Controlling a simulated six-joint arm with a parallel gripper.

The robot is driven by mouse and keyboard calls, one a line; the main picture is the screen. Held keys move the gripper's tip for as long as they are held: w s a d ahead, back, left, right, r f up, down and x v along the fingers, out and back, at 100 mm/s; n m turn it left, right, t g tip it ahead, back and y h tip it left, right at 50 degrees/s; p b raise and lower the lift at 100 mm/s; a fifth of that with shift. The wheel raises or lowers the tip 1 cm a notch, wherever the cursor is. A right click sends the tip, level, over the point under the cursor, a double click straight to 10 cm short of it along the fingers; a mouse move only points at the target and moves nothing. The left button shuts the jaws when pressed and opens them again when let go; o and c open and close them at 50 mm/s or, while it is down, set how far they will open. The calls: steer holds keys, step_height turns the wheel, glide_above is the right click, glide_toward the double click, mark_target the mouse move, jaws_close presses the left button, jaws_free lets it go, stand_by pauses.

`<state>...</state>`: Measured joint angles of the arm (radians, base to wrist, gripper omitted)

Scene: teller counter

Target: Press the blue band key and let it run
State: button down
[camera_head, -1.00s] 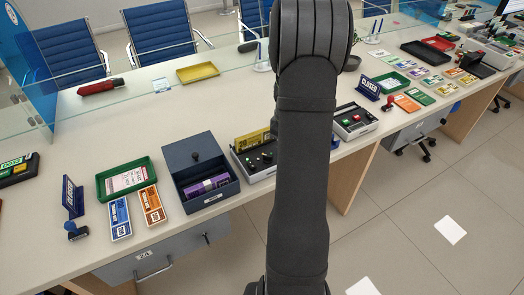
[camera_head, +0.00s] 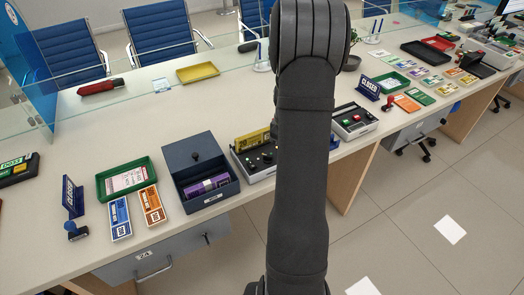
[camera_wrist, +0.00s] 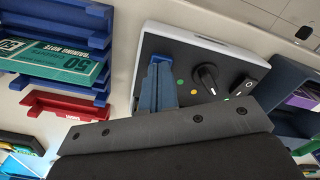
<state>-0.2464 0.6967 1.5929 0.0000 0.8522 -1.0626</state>
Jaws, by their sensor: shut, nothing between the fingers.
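A machine with a dark control panel (camera_wrist: 195,70) and pale housing fills the middle of the wrist view. In the head view the machine (camera_head: 240,163) stands partly behind my arm, which hides the gripper.
A navy box (camera_head: 203,196) with a purple bundle stands left of the machine. A blue rack (camera_wrist: 101,20) with teal notes and a red rack (camera_wrist: 40,101) are at the wrist view's left.

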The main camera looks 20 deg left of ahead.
step_height(320, 180, up, 9)
stand_by(0.9)
step_height(320, 180, down, 8)
steer(key=shift+f, duration=0.25)
stand_by(0.5)
stand_by(2.4)
